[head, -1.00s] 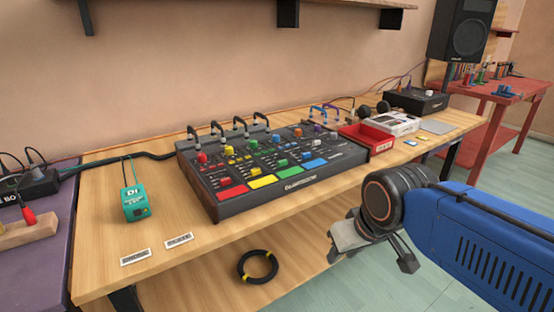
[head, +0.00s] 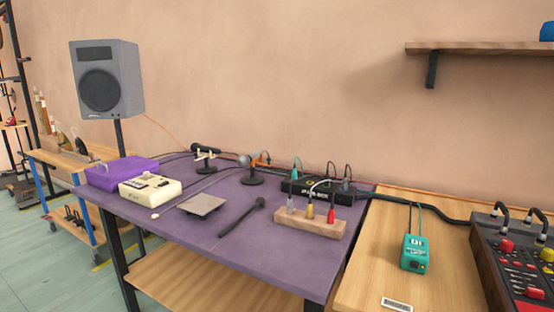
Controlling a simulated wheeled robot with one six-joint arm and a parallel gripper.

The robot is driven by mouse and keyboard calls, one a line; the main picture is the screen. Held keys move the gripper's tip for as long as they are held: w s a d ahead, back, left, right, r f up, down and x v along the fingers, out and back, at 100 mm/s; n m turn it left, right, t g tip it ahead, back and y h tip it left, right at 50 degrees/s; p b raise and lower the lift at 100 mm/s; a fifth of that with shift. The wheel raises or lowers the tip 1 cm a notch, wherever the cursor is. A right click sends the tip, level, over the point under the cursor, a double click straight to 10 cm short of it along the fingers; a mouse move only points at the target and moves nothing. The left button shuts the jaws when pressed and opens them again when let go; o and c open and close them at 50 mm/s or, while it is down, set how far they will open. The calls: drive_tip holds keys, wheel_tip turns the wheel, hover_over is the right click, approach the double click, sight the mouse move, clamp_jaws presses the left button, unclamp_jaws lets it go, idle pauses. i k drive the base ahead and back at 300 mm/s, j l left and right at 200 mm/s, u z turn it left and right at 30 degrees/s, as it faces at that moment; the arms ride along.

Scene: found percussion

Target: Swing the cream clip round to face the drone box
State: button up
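A small cream clip (head: 204,154) on a low dark stand is at the back of the purple table, with a black microphone lying across its top. I cannot tell exactly which way the clip faces. The drone box (head: 318,190) is a long black box with light lettering, at the right back of the same table, with cables plugged into its top. A second stand with an orange clip (head: 260,160) and a grey-headed microphone stands between them. My gripper is not in view now.
On the purple table (head: 200,233) are a purple case (head: 119,173), a cream machine (head: 150,188), a grey plate (head: 201,205), a black mallet-like tool (head: 242,217) and a wooden block (head: 310,223) with coloured plugs. A teal box (head: 414,254) sits on the wooden table to the right.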

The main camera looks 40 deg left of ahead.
sight(211, 155)
drive_tip(key=u, duration=2)
